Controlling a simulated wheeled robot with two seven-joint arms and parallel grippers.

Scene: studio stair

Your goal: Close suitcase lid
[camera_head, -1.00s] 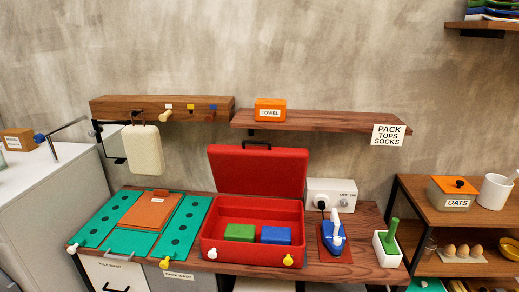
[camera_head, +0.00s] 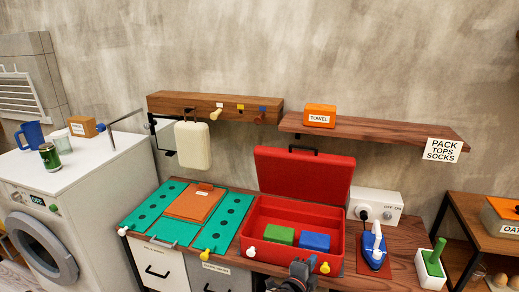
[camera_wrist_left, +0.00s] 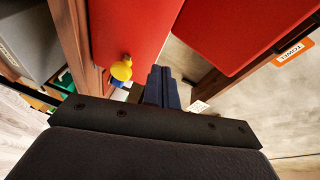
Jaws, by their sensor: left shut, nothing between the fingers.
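The red suitcase (camera_head: 262,238) stands open on the wooden counter. Its lid (camera_head: 305,175) is raised and leans back, with a black handle on its top edge. A green block (camera_head: 279,235) and a blue block (camera_head: 315,242) lie inside. White and yellow knobs sit on its front. My left gripper (camera_head: 298,268) is shut and empty at the suitcase's front, close to the yellow knob (camera_head: 325,267). In the left wrist view, my shut dark fingers (camera_wrist_left: 161,80) point past the red front (camera_wrist_left: 130,30), with the raised lid (camera_wrist_left: 235,30) beyond. My right gripper is out of view.
A shelf (camera_head: 385,131) with an orange towel box (camera_head: 320,116) hangs above and behind the lid. A blue iron (camera_head: 374,246) and a socket box (camera_head: 376,205) stand to the right. A green board (camera_head: 168,198) lies to the left.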

